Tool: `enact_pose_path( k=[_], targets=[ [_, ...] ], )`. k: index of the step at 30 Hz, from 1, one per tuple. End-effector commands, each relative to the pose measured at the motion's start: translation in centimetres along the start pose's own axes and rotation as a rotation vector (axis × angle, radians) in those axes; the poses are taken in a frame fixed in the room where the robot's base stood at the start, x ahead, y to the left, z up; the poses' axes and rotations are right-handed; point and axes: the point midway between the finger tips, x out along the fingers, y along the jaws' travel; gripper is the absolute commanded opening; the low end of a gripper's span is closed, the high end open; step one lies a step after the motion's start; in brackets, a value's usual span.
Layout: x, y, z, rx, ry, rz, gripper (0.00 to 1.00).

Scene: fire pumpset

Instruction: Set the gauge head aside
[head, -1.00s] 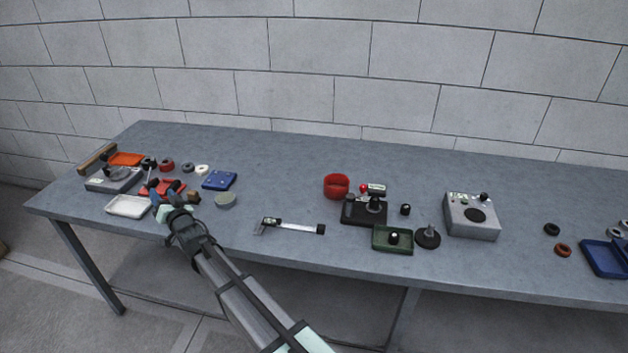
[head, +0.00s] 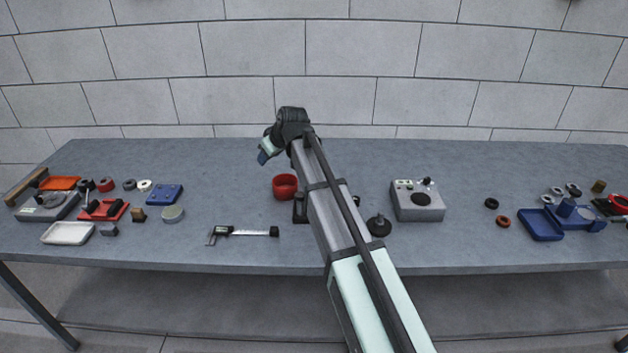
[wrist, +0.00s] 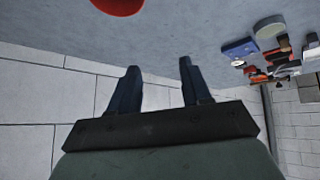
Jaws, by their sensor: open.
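No part is clearly recognisable as the gauge head. Round candidates are a pale grey disc (head: 172,214) on the left part of the table and a dark disc with a stem (head: 379,226) right of my arm. Dark parts lie on a red tray (head: 86,216) at the left. A small grey block (head: 109,231) lies in front of that tray. My gripper (head: 262,153) is raised above the back of the table, apart from these parts. In the wrist view its two fingers (wrist: 156,68) stand apart with nothing between them. My arm hides the table's middle.
A red bowl (head: 285,186) stands below my gripper. A caliper (head: 243,232) lies near the front edge. A white tray (head: 67,234), a blue plate (head: 164,194) and a grey box (head: 417,207) stand around. The table between blue plate and red bowl is clear.

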Motion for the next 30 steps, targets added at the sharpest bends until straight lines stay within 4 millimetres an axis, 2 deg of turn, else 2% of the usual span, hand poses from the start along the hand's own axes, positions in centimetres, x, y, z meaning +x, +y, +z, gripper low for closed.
enact_pose_path(
  k=[1, 6, 12, 15, 18, 22, 30],
  targets=[
    [-2.1, 1.8, 1.3, -0.024, -0.036, -0.016, 0.48],
    [-8.2, 5.5, 5.5, -0.127, -0.148, -0.110, 0.48],
    [-13.6, 7.6, 9.1, -0.218, -0.224, -0.212, 0.48],
    [-15.1, 8.0, 9.9, -0.244, -0.241, -0.242, 0.48],
    [-15.7, 8.1, 10.4, -0.256, -0.248, -0.257, 0.48],
    [-15.1, 7.9, 10.7, -0.259, -0.250, -0.262, 0.48],
    [-11.2, 7.0, 11.9, -0.258, -0.251, -0.262, 0.48]
  ],
)
